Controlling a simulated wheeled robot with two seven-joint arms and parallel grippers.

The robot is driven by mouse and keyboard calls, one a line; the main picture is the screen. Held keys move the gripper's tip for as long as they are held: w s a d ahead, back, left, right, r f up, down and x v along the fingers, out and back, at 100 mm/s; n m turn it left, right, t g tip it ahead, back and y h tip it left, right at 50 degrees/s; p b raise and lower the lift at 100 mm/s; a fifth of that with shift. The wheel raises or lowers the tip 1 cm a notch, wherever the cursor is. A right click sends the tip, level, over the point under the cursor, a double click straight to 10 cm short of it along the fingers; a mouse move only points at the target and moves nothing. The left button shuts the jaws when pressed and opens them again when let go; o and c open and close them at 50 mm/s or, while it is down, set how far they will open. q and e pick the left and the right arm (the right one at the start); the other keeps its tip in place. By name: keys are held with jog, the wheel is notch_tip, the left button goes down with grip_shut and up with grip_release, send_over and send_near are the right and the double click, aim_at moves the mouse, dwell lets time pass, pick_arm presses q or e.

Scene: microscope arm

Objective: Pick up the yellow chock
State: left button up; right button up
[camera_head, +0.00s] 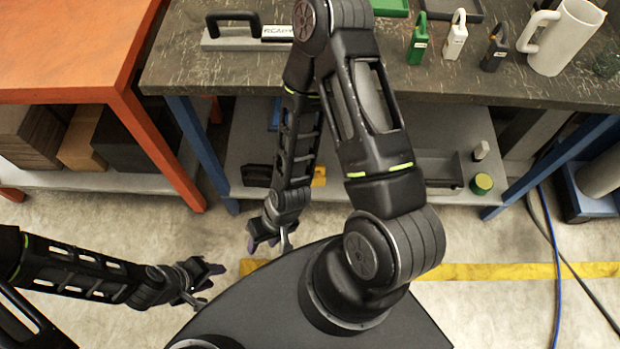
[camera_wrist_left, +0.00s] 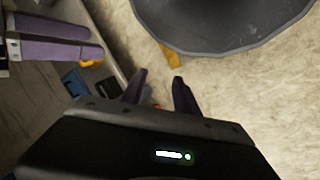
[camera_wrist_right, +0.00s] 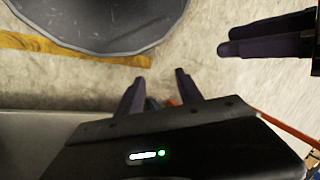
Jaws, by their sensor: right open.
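A yellow object (camera_head: 319,176), which looks like the chock, lies on the grey lower shelf under the dark-topped table. My right arm hides part of it in the head view. A yellow piece also shows at the shelf in the left wrist view (camera_wrist_left: 92,62). My left gripper (camera_head: 210,282) is open and empty, low over the floor at the left. My right gripper (camera_head: 268,240) is open and empty, in front of the shelf and below the yellow object in the picture. Its fingers (camera_wrist_right: 158,82) are apart in the right wrist view.
The shelf also holds a green-lidded round container (camera_head: 481,184) and a dark handled item (camera_head: 257,176). The tabletop carries padlocks (camera_head: 454,40), a white mug (camera_head: 562,38) and a handled grey tool (camera_head: 232,41). A blue table leg (camera_head: 203,150) and an orange bench (camera_head: 70,60) stand left.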

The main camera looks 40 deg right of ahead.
notch_tip(320, 180, down, 23)
jog(key=w+d+b, duration=0.1)
jog(key=w+b, duration=0.2)
jog(key=b, duration=1.8)
jog(key=w+d+f+n+t+b, duration=0.1)
jog(key=w+d+f+n+b, duration=0.1)
jog(key=w+d+f+b, duration=0.3)
jog(key=w+d+r+n+t+b, duration=0.1)
jog(key=w+d+r+n, duration=0.15)
jog(key=w+d, duration=0.2)
jog(key=w+d+r+n+t, duration=0.1)
jog(key=w+d+r+n, duration=0.15)
jog(key=d, duration=0.25)
pick_arm(q)
notch_tip(320, 180, down, 30)
jog(key=w+a, duration=0.1)
jog(key=w, duration=0.1)
jog(key=shift+a+t, duration=0.25)
jog(key=shift+t, duration=0.05)
pick_arm(e)
jog(key=d+r+n, duration=0.3)
jog(key=d+r, duration=0.1)
jog(key=d, duration=0.4)
jog(key=w+d+r+n+h, duration=0.1)
jog(key=d+r+n, duration=0.2)
jog(key=d+r, duration=0.2)
jog(key=d, duration=0.3)
jog(key=shift+d+r+n, duration=0.15)
jog(key=shift+d+n, duration=0.05)
jog(key=shift+n, duration=0.2)
